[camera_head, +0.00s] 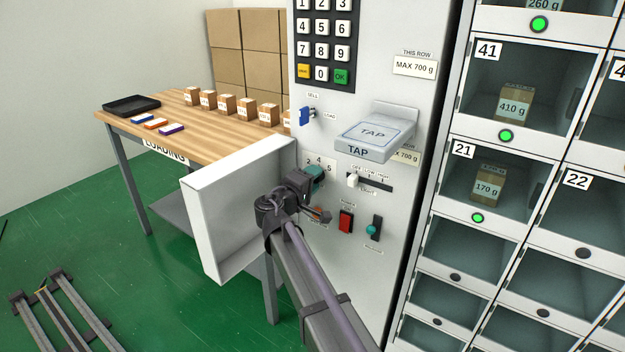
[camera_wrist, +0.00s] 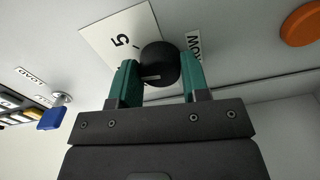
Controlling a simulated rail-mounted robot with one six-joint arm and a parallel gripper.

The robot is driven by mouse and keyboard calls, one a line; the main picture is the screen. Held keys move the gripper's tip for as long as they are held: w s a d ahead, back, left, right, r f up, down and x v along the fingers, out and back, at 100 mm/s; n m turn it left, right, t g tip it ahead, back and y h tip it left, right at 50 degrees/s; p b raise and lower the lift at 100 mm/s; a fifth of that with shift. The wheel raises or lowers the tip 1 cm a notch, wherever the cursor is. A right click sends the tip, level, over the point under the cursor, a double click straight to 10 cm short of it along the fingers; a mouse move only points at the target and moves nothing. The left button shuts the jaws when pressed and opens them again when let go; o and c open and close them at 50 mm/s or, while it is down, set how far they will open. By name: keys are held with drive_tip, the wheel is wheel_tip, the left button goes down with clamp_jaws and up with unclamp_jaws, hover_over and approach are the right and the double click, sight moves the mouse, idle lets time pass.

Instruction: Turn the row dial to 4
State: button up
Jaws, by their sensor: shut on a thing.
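The row dial is a round black knob (camera_wrist: 159,64) on a white number plate (camera_wrist: 112,38) in the wrist view. My gripper (camera_wrist: 163,78) has its two teal fingers on either side of the knob and is shut on it. A 5 shows on the plate; other numbers are hidden by the knob and fingers. A short pale mark shows on the knob, but I cannot tell which number it points at. In the head view, my gripper (camera_head: 313,176) covers the knob, and the plate (camera_head: 322,160) shows a few numbers above it.
An open white door or box (camera_head: 222,210) stands left of my wrist. The TAP reader (camera_head: 375,135) juts out above right.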

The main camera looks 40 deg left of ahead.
drive_tip(key=shift+n, duration=0.7)
drive_tip(key=o, duration=0.9)
drive_tip(key=shift+s, duration=0.1)
drive_tip(key=s, duration=1)
drive_tip(key=shift+s+d, duration=0.3)
drive_tip(key=shift+d, duration=0.05)
